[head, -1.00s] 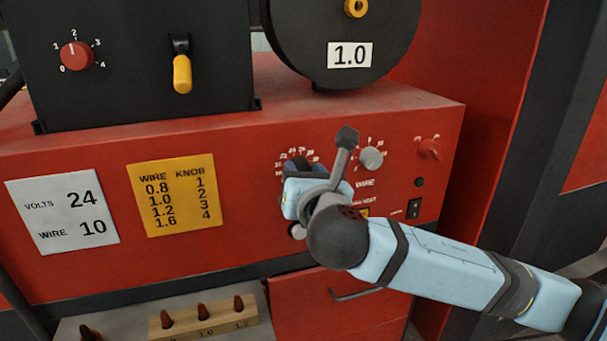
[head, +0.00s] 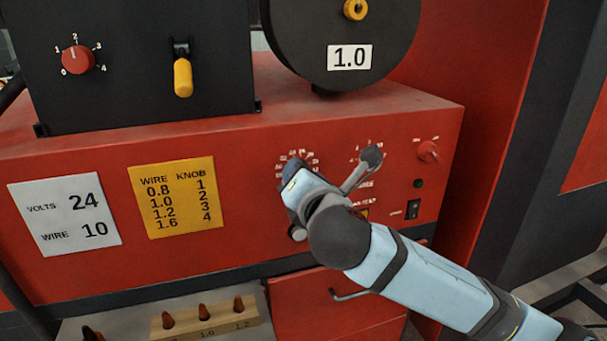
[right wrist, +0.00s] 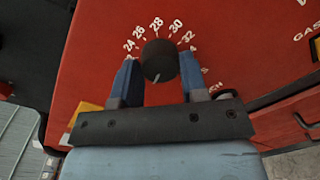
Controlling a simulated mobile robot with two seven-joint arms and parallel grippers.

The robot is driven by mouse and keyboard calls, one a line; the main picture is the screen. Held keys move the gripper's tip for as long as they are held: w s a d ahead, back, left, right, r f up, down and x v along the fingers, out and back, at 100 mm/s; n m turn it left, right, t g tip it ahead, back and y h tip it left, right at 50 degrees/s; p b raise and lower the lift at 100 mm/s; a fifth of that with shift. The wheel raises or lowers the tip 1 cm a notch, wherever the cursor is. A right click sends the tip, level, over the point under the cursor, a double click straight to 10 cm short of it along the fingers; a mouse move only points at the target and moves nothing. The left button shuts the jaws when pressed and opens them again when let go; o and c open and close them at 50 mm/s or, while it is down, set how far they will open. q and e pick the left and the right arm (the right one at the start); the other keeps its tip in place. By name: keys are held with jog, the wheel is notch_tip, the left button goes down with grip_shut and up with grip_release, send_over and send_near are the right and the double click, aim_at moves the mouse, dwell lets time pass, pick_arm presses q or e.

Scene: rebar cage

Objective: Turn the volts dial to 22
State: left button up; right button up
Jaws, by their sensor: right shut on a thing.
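The volts dial is a dark round knob (right wrist: 159,62) on the red panel. In the right wrist view its printed scale shows 24, 26, 28, 30 and 32 around the far side; lower numbers are hidden. A short pale line shows near the knob's lower edge; I cannot tell which number it marks. My right gripper (right wrist: 157,83) is shut on the dial, one blue finger on each side. In the head view this gripper (head: 291,186) covers most of the dial, leaving part of the scale above it. My left gripper is not in view.
A white card (head: 65,215) reads volts 24, wire 10. A yellow card (head: 176,196) lists wire and knob numbers. Right of the dial, my arm covers the wire knob; a red knob (head: 428,151) and black switch (head: 412,209) are clear. A drawer handle (head: 350,295) projects below.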

jog(key=m+p, duration=0.3)
jog(key=m, duration=0.8)
jog(key=shift+d+y, duration=0.1)
jog(key=shift+y, duration=0.3)
jog(key=shift+m, duration=0.3)
jog(key=o, duration=0.9)
jog(key=shift+o, duration=0.2)
jog(key=b+v, duration=0.3)
jog(key=v, duration=1)
jog(key=shift+s+d+r, duration=0.2)
jog(key=shift+s+r, duration=0.05)
jog(key=shift+s, duration=0.1)
